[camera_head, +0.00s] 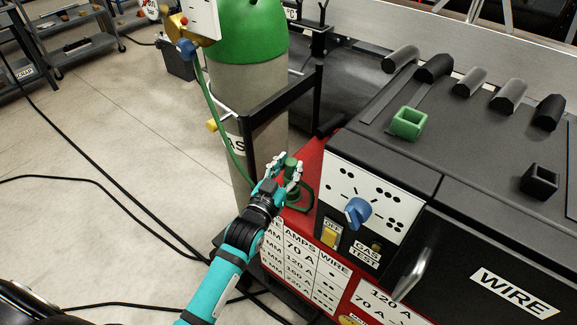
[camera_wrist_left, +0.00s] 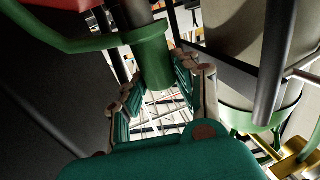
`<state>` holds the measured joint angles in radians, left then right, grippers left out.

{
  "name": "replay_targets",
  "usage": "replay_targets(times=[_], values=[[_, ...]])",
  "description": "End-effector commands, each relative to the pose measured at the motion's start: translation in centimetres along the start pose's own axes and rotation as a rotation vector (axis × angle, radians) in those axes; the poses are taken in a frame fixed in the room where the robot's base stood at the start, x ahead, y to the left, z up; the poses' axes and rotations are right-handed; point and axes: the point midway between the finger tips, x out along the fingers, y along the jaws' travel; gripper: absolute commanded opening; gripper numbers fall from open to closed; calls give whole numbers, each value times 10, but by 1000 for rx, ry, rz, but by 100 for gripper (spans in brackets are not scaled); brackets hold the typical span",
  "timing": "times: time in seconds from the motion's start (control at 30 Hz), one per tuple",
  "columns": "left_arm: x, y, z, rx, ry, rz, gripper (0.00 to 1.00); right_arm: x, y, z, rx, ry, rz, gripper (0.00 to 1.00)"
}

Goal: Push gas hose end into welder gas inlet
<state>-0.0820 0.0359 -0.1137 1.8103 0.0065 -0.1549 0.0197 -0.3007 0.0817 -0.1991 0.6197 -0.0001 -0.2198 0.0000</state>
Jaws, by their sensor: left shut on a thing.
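My left gripper (camera_head: 281,172) is shut on the green gas hose end (camera_head: 291,166), beside the left end of the red and black welder (camera_head: 392,200). In the left wrist view the green hose end (camera_wrist_left: 153,58) is a thick cylinder between the fingers (camera_wrist_left: 165,85). The green hose (camera_head: 222,130) hangs from the regulator, and a loop of it curves by the gripper. A green open square socket (camera_head: 408,123) stands on the welder's dark top; I cannot tell whether it is the gas inlet. No other inlet is clearly visible. My right gripper is not in view.
A grey gas cylinder with a green top (camera_head: 247,36) stands left of the welder. A black rack post (camera_head: 250,150) is close to my gripper. A black square socket (camera_head: 540,181) is at the right. Black cables (camera_head: 110,210) cross the open floor at left.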

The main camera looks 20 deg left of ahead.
Motion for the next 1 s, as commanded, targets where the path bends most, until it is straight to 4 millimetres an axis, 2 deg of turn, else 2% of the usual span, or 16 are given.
replay_targets(times=[1.0], values=[[0,0,-1,0,1,0,0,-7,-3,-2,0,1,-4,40]])
